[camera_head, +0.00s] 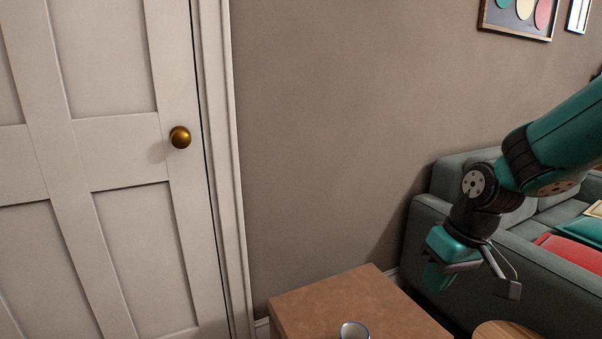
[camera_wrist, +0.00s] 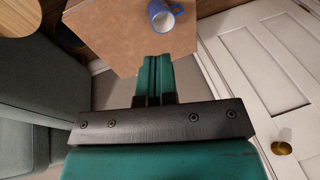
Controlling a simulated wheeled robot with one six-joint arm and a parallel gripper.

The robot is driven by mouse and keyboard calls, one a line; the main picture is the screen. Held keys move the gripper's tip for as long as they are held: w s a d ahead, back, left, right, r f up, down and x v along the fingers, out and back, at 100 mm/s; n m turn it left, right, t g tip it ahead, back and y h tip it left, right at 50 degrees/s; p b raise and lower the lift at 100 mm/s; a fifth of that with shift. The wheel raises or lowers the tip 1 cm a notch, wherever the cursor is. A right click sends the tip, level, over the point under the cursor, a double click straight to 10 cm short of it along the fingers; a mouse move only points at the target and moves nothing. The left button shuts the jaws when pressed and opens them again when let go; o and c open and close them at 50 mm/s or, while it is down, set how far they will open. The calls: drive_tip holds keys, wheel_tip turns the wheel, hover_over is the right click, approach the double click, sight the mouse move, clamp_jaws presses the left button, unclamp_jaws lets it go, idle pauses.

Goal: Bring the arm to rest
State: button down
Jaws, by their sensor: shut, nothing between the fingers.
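My arm (camera_head: 560,145) reaches in from the right in the head view, bent downward at the wrist. My gripper shows in the wrist view (camera_wrist: 154,80) with its two green fingers together and nothing between them. In the head view the gripper (camera_head: 437,277) hangs in front of the grey sofa, to the right of the brown table. It appears clear of the table and the sofa.
A brown table (camera_head: 320,298) stands at the bottom, with a blue-rimmed mug (camera_head: 354,330) on it. The mug also shows in the wrist view (camera_wrist: 163,17). A grey sofa (camera_head: 425,235) is behind the gripper. A round wooden top (camera_head: 503,330) is at bottom right. A white door (camera_head: 110,140) is left.

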drive_tip(key=s+a+r+n, duration=0.1)
drive_tip(key=s+a+r, duration=0.25)
drive_tip(key=s, duration=0.35)
drive_tip(key=s+a+r+n+g+y, duration=0.1)
drive_tip(key=s+a+r+n, duration=0.1)
drive_tip(key=s+a, duration=0.3)
drive_tip(key=s+a+r+n, duration=0.1)
drive_tip(key=s+a+r, duration=0.15)
drive_tip(key=s, duration=0.55)
wheel_tip(320, 180, up, 22)
drive_tip(key=w+p, duration=0.1)
drive_tip(key=p, duration=2.1)
drive_tip(key=shift+d, duration=0.3)
